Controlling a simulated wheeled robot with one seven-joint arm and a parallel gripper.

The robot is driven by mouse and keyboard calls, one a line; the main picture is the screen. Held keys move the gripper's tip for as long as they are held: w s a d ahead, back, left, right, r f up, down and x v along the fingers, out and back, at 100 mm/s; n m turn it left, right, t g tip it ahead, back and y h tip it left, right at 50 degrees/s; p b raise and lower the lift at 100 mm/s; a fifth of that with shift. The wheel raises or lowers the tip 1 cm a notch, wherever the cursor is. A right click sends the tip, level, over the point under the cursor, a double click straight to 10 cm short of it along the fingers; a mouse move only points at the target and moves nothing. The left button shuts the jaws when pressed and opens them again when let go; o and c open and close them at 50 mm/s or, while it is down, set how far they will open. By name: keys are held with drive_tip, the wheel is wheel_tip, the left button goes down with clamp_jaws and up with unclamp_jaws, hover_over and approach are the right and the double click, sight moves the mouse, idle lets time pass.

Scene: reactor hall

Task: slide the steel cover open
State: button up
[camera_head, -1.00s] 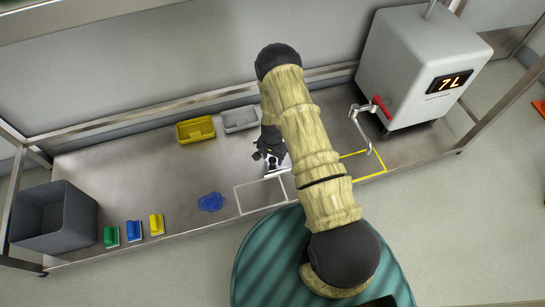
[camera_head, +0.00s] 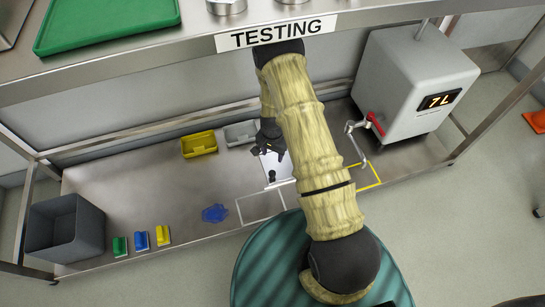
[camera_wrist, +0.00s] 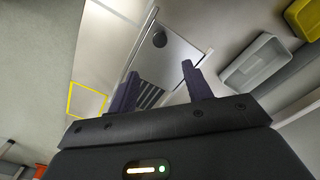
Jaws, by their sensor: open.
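The steel cover (camera_head: 277,168) is a flat, pale plate with a black knob (camera_head: 272,177), lying on the steel bench beside my arm. In the wrist view the cover (camera_wrist: 183,52) and its round knob (camera_wrist: 160,40) show beyond the fingertips. A dark slotted grate (camera_wrist: 150,93) shows at the cover's near end, between my fingers. My gripper (camera_wrist: 158,70) is open, with its two dark fingers apart and nothing between them. In the head view my gripper (camera_head: 271,138) is over the back end of the cover, and my arm hides part of that area.
A yellow tray (camera_head: 199,144) and grey tray (camera_head: 240,133) stand behind. A grey dispenser (camera_head: 415,85) with a red-handled tap is right. A blue cloth or spill (camera_head: 215,213), brushes and a grey bin (camera_head: 65,228) lie left. An upper shelf (camera_head: 130,62) crosses above.

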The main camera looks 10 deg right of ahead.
wheel_tip(320, 180, up, 4)
drive_tip(key=shift+f+p, duration=0.1)
drive_tip(key=shift+p, duration=0.4)
